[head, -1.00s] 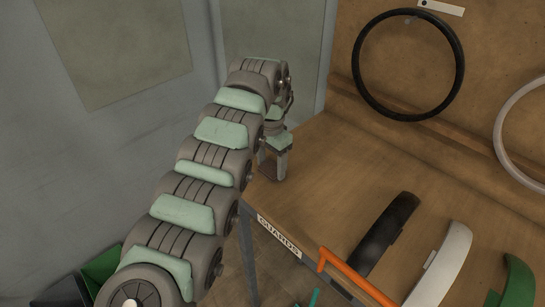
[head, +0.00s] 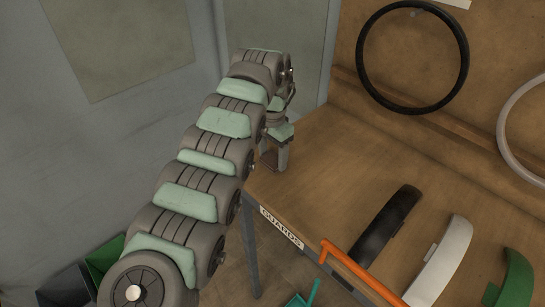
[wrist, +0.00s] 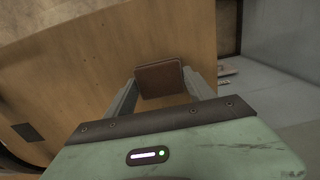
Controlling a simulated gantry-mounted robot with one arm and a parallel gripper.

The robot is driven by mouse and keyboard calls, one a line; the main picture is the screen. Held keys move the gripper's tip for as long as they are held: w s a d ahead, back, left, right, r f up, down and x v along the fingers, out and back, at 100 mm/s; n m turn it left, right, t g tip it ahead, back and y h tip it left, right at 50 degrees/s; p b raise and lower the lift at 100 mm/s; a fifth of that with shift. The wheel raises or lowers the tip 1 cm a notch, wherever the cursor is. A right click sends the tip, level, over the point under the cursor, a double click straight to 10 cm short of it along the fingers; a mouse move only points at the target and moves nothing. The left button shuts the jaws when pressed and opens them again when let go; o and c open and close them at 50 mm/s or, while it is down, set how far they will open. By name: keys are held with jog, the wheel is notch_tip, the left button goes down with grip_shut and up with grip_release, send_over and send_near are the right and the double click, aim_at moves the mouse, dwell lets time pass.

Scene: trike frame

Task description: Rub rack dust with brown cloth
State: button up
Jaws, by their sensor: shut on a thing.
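My gripper (head: 272,158) is at the far left corner of the wooden rack top (head: 325,165), which has a GUARDS label on its front edge. In the wrist view my gripper (wrist: 160,85) is shut on the brown cloth (wrist: 161,79), a small folded, dark brown piece between the two fingers. The cloth is dim and small between the fingers in the head view. The wooden surface (wrist: 70,85) fills the left of the wrist view, close to the cloth; I cannot tell whether they touch. I cannot make out any dust.
Black (head: 387,226), white (head: 442,262) and green (head: 513,282) curved guards lie on the rack's right part. An orange tube (head: 355,272) crosses its front edge. A black ring (head: 361,75) hangs on the back board. Bins (head: 105,257) stand lower left. The rack top's middle is clear.

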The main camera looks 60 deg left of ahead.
jog(key=r, duration=0.2)
jog(key=shift+w+d+r, duration=0.1)
jog(key=shift+w+r, duration=0.1)
jog(key=shift+r, duration=0.15)
jog(key=shift+r+p, duration=0.55)
jog(key=shift+r, duration=2.1)
jog(key=shift+d, duration=0.1)
